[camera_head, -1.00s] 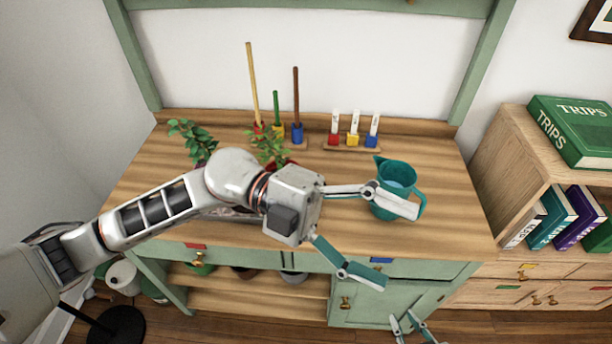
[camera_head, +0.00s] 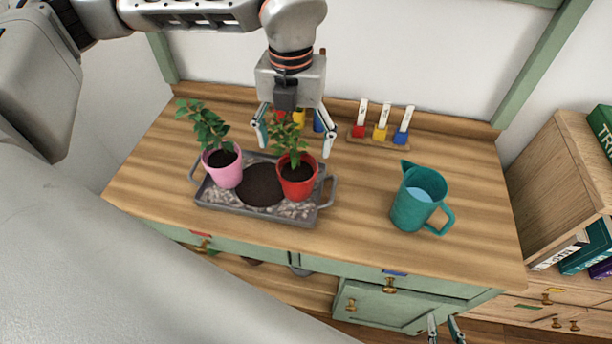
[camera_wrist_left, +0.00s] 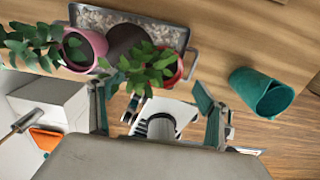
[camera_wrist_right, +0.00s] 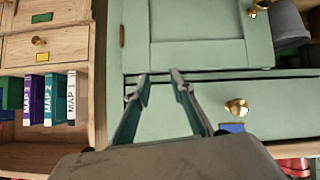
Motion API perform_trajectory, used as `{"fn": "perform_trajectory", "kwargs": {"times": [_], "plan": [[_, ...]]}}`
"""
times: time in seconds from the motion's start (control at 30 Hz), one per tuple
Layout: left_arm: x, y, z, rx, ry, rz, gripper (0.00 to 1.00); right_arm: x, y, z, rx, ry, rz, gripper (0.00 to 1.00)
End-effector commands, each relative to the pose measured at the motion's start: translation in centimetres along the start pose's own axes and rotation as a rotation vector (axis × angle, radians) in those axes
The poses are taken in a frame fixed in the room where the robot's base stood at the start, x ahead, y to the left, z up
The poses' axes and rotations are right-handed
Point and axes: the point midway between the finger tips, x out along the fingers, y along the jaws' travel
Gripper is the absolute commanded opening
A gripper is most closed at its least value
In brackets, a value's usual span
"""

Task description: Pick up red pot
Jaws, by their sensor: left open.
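The red pot (camera_head: 297,184) holds a leafy green plant and stands upright on the right part of a grey tray (camera_head: 222,208). My left gripper (camera_head: 294,146) is open, fingers pointing down, around the plant's leaves just behind and above the pot, not closed on it. In the left wrist view the red pot (camera_wrist_left: 171,72) shows partly behind the leaves, beyond the open fingers (camera_wrist_left: 160,110). My right gripper (camera_head: 446,330) is low at the bottom edge of the head view. In the right wrist view its fingers (camera_wrist_right: 162,85) are apart and empty, facing the green cabinet front.
A pink pot (camera_head: 223,170) with a plant stands left of the red pot on the tray. A teal pitcher (camera_head: 414,205) stands to the right. A rack of coloured tubes (camera_head: 381,134) is at the back. The counter between tray and pitcher is clear.

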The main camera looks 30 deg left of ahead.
Motion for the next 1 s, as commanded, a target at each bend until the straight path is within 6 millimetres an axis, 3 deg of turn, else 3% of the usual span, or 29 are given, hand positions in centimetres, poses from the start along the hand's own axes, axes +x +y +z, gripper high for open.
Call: {"fn": "perform_trajectory", "kwargs": {"times": [0.37,0.63,0.9,1.0], "plan": [[3.4,-0.1,-0.1,0.002,0.003,0.000,0.76,0.1,-0.1,0.5,-0.002,-0.006,-0.001,0.23],[7.2,-0.4,-0.3,0.003,0.004,0.000,0.76,0.2,-0.2,0.9,-0.003,-0.012,-0.002,0.23],[7.5,-0.4,-0.2,0.003,0.001,-0.002,0.76,0.1,-0.1,0.8,-0.004,-0.010,-0.001,0.23],[7.5,-0.4,-0.2,0.003,0.001,-0.002,0.50,0.1,-0.1,0.7,-0.004,-0.009,0.000,0.23]]}}
